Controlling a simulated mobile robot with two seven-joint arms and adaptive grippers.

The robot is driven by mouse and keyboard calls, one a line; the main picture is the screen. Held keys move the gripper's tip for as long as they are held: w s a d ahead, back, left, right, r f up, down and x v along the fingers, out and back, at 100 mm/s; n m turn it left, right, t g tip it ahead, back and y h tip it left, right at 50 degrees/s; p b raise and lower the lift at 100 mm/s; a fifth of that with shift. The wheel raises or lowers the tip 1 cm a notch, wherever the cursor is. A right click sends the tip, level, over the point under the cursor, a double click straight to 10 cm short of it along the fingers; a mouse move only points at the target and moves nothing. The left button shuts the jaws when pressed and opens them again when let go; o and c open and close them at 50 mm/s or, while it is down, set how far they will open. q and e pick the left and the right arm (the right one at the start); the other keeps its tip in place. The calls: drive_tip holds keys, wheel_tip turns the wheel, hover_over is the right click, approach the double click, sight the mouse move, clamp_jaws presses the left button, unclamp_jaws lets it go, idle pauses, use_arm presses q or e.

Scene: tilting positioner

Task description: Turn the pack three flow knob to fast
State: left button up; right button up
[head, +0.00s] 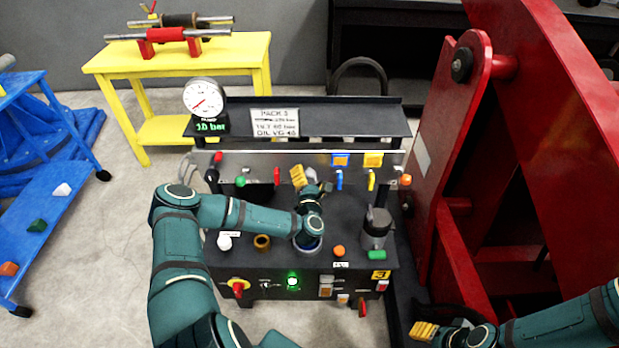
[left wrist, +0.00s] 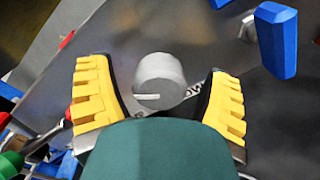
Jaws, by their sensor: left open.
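The flow knob (left wrist: 160,78) is a pale grey round knob in the left wrist view, with a white line pointing left across its face. It stands between the two yellow-padded fingers of my left gripper (head: 311,181), with a gap on each side. The gripper is open and does not appear to touch the knob. In the head view my gripper largely hides the knob on the panel. The pack three sign (head: 275,122) stands above the panel. My right gripper (head: 425,331) is low at right; its jaw opening cannot be made out.
The sloped panel carries blue and yellow levers, a red lever (head: 277,175) and a green knob (head: 240,180) beside my left gripper. A blue handle (left wrist: 277,40) is close to the right finger. A pressure gauge (head: 203,97) stands at the back left. A red frame (head: 447,130) rises at right.

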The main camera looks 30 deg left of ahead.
use_arm(q)
drive_tip(key=c, duration=1.2)
